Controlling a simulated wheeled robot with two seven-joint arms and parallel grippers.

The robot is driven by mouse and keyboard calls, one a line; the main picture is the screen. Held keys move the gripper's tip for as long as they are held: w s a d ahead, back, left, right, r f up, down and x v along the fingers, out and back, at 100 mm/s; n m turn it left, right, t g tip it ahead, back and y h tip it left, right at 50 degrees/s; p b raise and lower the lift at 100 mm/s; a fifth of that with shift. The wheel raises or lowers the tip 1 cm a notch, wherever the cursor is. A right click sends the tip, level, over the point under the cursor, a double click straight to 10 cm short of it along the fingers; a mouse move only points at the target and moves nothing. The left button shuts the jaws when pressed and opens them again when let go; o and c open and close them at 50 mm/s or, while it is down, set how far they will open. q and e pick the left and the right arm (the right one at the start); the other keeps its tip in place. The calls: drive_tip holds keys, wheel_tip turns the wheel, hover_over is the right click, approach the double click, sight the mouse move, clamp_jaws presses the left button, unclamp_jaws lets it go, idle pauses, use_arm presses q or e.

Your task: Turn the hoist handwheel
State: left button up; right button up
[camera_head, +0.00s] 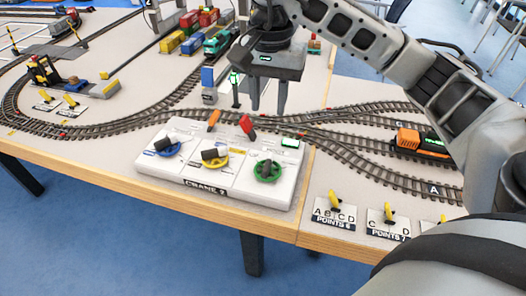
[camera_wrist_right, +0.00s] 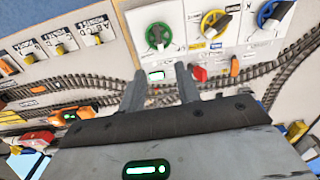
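The white control panel marked CRANE 2 (camera_head: 230,186) carries three handwheels with dark grips: blue (camera_head: 167,148), yellow (camera_head: 214,157) and green (camera_head: 268,171). The labels are too small to tell which is the hoist handwheel. In the right wrist view the green wheel (camera_wrist_right: 158,37) is closest to my fingers, with the yellow wheel (camera_wrist_right: 213,24) and blue wheel (camera_wrist_right: 271,14) to its right. My left gripper is not in view.
An orange lever (camera_head: 214,118) and a red lever (camera_head: 247,125) stand at the panel's back edge. Tracks with an orange locomotive (camera_head: 408,138) lie to the right. Yellow point levers (camera_head: 335,200) stand near the front edge.

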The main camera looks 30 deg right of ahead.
sight(268, 161)
wheel_tip(268, 161, down, 16)
drive_tip(key=shift+d+r, duration=0.1)
drive_tip(key=shift+r, duration=0.1)
idle(0.4)
clamp_jaws()
